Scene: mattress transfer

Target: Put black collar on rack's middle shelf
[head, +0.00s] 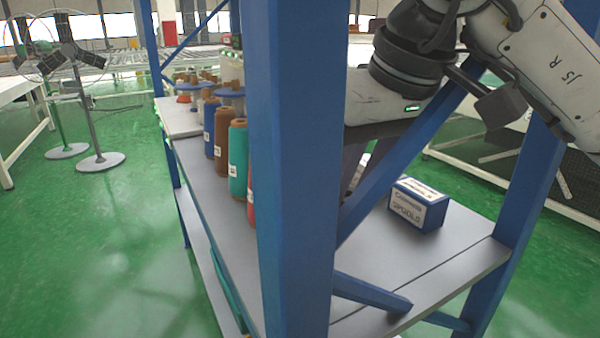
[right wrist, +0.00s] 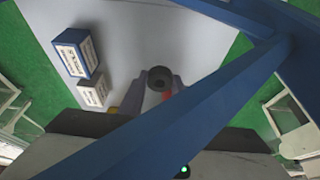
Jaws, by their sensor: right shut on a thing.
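The black collar (right wrist: 160,78) shows in the right wrist view as a dark ring with a hole in its middle. My right gripper (right wrist: 161,88) is shut on it, above a grey shelf (right wrist: 165,35). In the head view the right arm reaches in from the upper right. My right gripper (head: 354,170) is partly hidden there behind a blue post and brace, and I cannot make out the collar. The rack's grey shelf (head: 470,243) lies below it. I cannot tell whether the collar touches the shelf. My left gripper is not in view.
A blue box (head: 418,204) stands on the shelf; the right wrist view also shows a smaller box (right wrist: 92,91) next to it. The rack's blue post (head: 295,180) and diagonal brace (head: 405,150) stand close to my right arm. Several thread spools (head: 238,158) line the left side.

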